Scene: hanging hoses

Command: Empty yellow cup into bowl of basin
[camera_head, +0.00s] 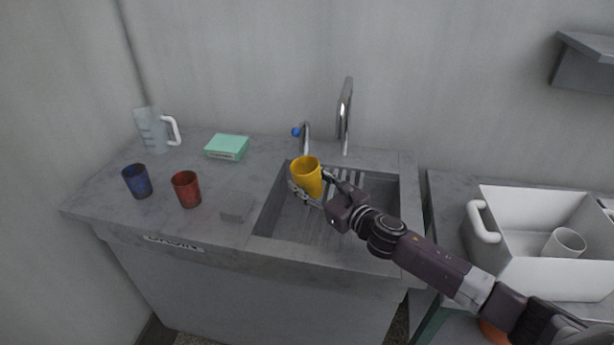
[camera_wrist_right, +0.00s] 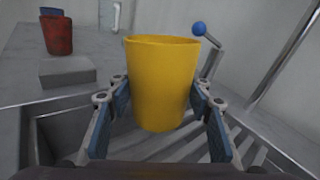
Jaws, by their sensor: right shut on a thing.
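A yellow cup (camera_head: 307,177) is held over the left part of the basin bowl (camera_head: 271,214) in the head view. My right gripper (camera_head: 318,188) is shut on it, with one finger on each side. In the right wrist view the yellow cup (camera_wrist_right: 162,85) is upright or nearly so between the fingers of my right gripper (camera_wrist_right: 160,125). Its contents cannot be seen. The basin has ridged slats below the cup. My left gripper is not in view.
A blue cup (camera_head: 137,181), a red cup (camera_head: 186,189) and a grey block (camera_head: 237,207) stand left of the basin. A clear jug (camera_head: 153,131) and a green box (camera_head: 227,147) are behind them. A tall faucet (camera_head: 345,115) and small blue-knobbed tap (camera_head: 304,137) rise behind the basin. A white crate (camera_head: 510,268) stands right.

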